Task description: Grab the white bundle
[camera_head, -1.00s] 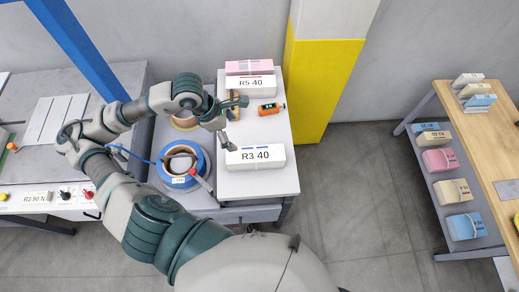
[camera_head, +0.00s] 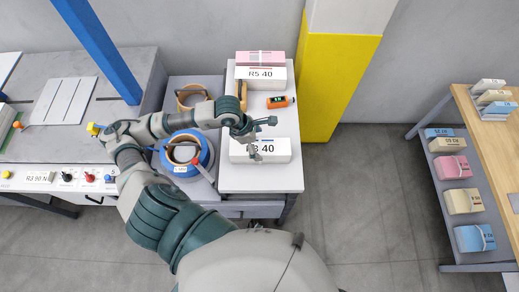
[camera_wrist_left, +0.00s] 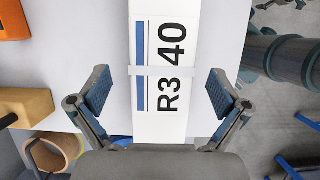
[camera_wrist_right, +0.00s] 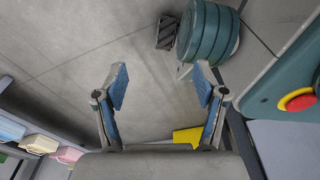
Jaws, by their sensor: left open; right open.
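A white bundle marked R3 40 (camera_head: 279,151) lies near the front of the grey table, with a pale band around it. My left gripper (camera_head: 262,138) is open and over this bundle in the camera_head view, partly covering its label. In the left wrist view the white bundle (camera_wrist_left: 157,121) runs between the spread fingers of the left gripper (camera_wrist_left: 158,82), with a gap on each side. I cannot tell how high the fingers are above it. My right gripper (camera_wrist_right: 160,80) is open and empty over the floor, outside the camera_head view.
Another white block marked R5 40 (camera_head: 262,78) with a pink bundle (camera_head: 260,57) stands at the table's back. An orange device (camera_head: 277,102) and tape rolls (camera_head: 187,153) are nearby. A yellow column (camera_head: 338,88) stands right of the table. A shelf at right holds several bundles.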

